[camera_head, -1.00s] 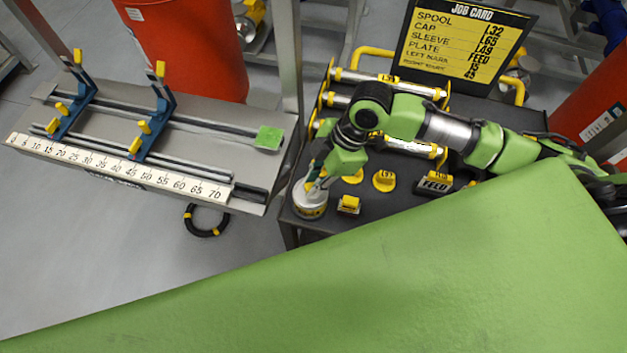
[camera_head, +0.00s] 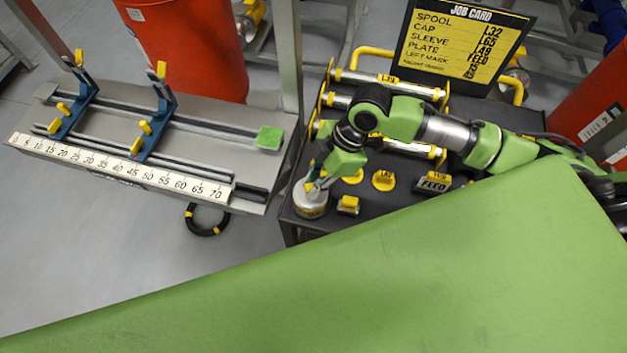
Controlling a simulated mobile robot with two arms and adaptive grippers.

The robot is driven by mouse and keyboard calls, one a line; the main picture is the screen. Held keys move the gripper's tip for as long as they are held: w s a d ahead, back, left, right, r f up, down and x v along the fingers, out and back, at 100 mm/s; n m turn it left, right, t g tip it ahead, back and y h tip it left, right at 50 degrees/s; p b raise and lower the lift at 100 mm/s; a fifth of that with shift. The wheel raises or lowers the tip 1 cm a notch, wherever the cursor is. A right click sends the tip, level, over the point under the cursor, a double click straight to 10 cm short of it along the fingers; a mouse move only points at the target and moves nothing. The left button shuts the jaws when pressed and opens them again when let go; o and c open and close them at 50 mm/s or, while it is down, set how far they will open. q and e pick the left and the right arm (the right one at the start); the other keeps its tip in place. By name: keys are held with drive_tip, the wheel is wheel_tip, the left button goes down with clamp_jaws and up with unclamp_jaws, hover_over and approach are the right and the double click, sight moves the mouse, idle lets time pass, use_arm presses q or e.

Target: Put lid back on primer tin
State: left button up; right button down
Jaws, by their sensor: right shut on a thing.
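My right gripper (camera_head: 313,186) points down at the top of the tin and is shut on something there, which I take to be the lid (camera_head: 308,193). The fingers partly cover it, and I cannot tell whether the lid is fully seated on the tin. My left gripper is not in view.
A yellow block (camera_head: 348,205) stands right beside the tin, with yellow caps (camera_head: 384,180) and the FEED plate (camera_head: 433,184) further right. Spools (camera_head: 390,84) lie behind the arm. A ruled bench (camera_head: 110,170) stands left. My green body panel covers the foreground.

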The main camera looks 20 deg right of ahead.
drive_tip(key=shift+f+p, duration=0.1)
drive_tip(key=shift+p, duration=0.35)
idle(0.6)
drive_tip(key=c, duration=1.9)
unclamp_jaws()
drive_tip(key=shift+o, duration=0.4)
drive_tip(key=o, duration=0.4)
drive_tip(key=shift+r+p, duration=3.55)
drive_tip(key=shift+p, duration=0.25)
